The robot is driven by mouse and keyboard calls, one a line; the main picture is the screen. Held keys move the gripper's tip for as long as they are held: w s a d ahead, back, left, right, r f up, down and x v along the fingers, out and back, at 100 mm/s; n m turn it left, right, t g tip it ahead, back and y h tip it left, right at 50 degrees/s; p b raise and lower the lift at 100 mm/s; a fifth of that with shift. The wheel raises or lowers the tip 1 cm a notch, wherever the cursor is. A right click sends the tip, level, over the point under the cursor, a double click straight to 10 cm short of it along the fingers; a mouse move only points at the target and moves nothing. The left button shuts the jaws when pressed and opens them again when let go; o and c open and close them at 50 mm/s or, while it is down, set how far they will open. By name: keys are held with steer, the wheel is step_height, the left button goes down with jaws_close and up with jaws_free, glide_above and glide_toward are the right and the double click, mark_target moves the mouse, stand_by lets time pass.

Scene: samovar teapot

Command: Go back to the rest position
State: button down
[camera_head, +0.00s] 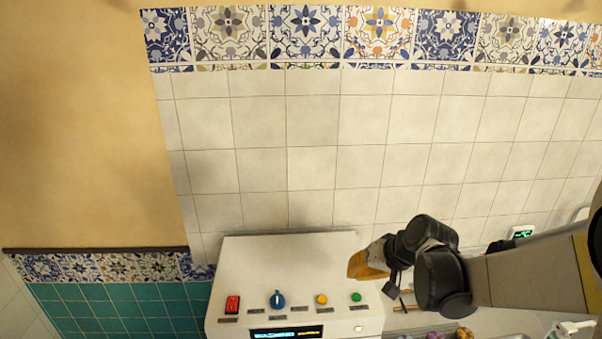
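My arm comes in from the right edge with its black wrist joints over the counter. My gripper (378,272) is at the arm's left end, just right of and above the panel of a white machine (288,262). An orange-brown piece shows at the gripper's tip, and a small dark block hangs below it. I cannot tell whether these are fingers or something held, nor how far apart the fingers are. No samovar or teapot can be made out in this view.
The machine has a red switch (232,304), a blue knob (277,299), a yellow button (321,299), a green button (356,297) and a lit display (286,333). Purplish round items (463,334) are cut off at the bottom. A tiled wall (330,130) stands behind.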

steer(key=s+f+h+b, duration=0.2)
steer(key=s+f+b, duration=0.2)
steer(key=s+b, duration=0.4)
steer(key=s+f+n+t+h+b, duration=0.1)
steer(key=s+f+b, duration=0.3)
steer(key=s+b, duration=0.4)
steer(key=s+d+h, duration=0.1)
steer(key=s, duration=0.3)
steer(key=shift+s+f+n, duration=0.15)
steer(key=shift+f+n, duration=0.05)
steer(key=shift+n, duration=0.1)
